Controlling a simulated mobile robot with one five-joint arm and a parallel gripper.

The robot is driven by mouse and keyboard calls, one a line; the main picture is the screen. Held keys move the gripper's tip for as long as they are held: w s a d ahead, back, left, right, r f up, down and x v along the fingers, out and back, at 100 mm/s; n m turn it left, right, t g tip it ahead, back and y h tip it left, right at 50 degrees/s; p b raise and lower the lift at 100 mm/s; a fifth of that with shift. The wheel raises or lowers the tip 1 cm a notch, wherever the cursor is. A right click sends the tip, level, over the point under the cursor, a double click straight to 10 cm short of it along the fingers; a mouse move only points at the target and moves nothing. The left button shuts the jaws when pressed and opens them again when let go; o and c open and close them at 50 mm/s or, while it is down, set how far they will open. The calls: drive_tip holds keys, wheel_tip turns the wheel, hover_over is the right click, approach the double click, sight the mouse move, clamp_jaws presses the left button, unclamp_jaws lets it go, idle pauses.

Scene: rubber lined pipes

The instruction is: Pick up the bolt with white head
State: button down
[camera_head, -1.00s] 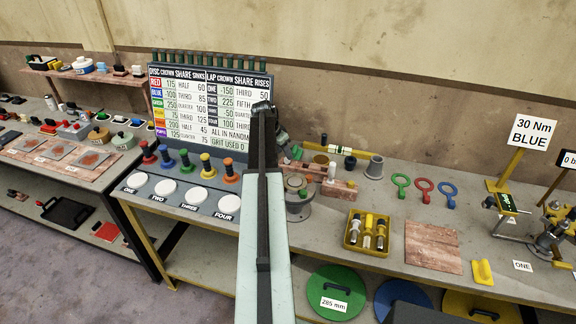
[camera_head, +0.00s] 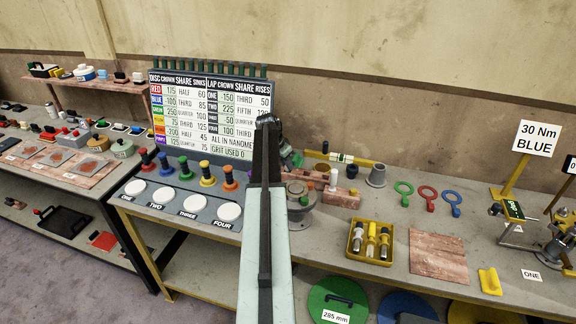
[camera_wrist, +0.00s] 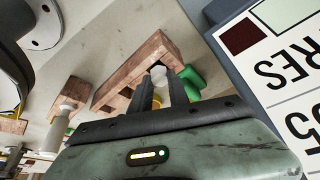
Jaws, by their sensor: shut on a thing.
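In the wrist view my gripper (camera_wrist: 163,92) has its two dark fingers closed around a small piece with a white rounded top (camera_wrist: 158,73), which I take for the bolt with white head. A little yellow shows below it between the fingers; the rest is hidden. A notched reddish wooden block (camera_wrist: 140,62) lies just beyond the fingertips; I cannot tell if the piece touches it. In the head view my arm hides the fingers. A pale upright peg (camera_head: 333,179) stands at the wooden block there.
The lettered board (camera_head: 210,110) stands close beside my gripper, at right in the wrist view (camera_wrist: 285,60). A green piece (camera_wrist: 190,80) lies by the fingers. A round grey stand (camera_head: 300,212), a yellow tray (camera_head: 355,256) and coloured rings (camera_head: 427,193) are on the bench.

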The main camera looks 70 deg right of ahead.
wheel_tip(320, 180, up, 15)
drive_tip(key=p, duration=1.4)
drive_tip(key=shift+f, duration=0.2)
